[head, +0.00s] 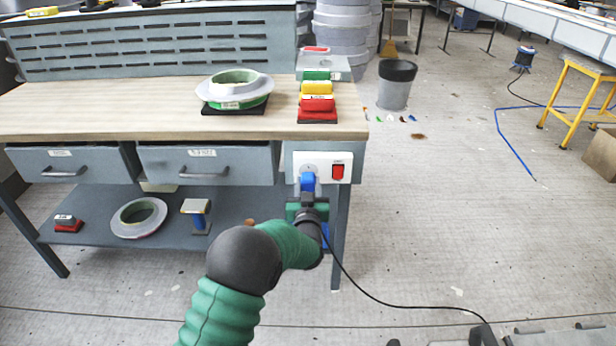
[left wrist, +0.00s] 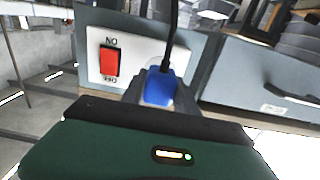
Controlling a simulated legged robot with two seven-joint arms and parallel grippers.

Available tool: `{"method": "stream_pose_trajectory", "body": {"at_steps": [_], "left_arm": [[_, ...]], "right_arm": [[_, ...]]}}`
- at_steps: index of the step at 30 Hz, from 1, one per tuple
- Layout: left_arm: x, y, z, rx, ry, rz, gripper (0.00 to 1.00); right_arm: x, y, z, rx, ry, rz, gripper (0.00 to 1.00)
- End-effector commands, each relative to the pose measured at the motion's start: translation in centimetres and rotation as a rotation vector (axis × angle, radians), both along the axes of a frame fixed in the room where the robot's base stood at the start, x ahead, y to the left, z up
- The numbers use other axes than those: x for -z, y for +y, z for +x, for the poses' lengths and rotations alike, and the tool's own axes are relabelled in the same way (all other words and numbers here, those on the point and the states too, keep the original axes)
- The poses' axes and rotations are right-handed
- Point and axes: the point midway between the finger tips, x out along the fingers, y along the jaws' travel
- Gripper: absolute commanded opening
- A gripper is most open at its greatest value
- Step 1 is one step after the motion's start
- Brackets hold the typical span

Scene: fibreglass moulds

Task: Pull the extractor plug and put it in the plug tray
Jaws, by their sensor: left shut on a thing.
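The blue extractor plug (head: 308,181) is at the round socket on the white switch panel (head: 325,160) at the bench's right front; I cannot tell how deep it sits. My left gripper (head: 308,193) is shut on the plug, just below and in front of the panel. In the left wrist view the plug (left wrist: 159,88) shows between the dark fingers, with its black cable (left wrist: 171,35) leading away. A red switch (head: 338,171) is beside it. A blue thing (head: 326,234) partly hidden behind my wrist may be the plug tray; I cannot tell. My right gripper is out of view.
The black cable (head: 385,302) runs across the floor to the bottom right. Drawers (head: 205,165) are left of the panel, and a shelf (head: 95,238) with rolls and tools is below. Coloured blocks (head: 317,103) stand on the bench top. The floor to the right is mostly clear.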

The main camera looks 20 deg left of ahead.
Motion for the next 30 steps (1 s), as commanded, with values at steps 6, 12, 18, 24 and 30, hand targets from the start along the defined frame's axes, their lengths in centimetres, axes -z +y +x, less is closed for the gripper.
{"method": "stream_pose_trajectory", "body": {"at_steps": [6, 12, 18, 24, 30], "left_arm": [[-0.1, -0.3, -0.8, 0.001, 0.000, -0.001, 0.00], [-0.1, -0.5, -1.6, 0.001, -0.001, 0.000, 0.00], [-0.1, -0.8, -2.4, 0.001, -0.001, 0.000, 0.00], [-0.1, -0.9, -3.0, 0.001, -0.001, 0.000, 0.00], [-0.1, -0.9, -3.1, 0.001, -0.001, 0.000, 0.00]], "right_arm": [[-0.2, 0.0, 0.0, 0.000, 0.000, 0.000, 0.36], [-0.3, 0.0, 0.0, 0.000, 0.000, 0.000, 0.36], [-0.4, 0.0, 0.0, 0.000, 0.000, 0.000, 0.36], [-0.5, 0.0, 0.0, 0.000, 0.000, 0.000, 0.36], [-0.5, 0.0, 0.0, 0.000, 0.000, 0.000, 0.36]]}}
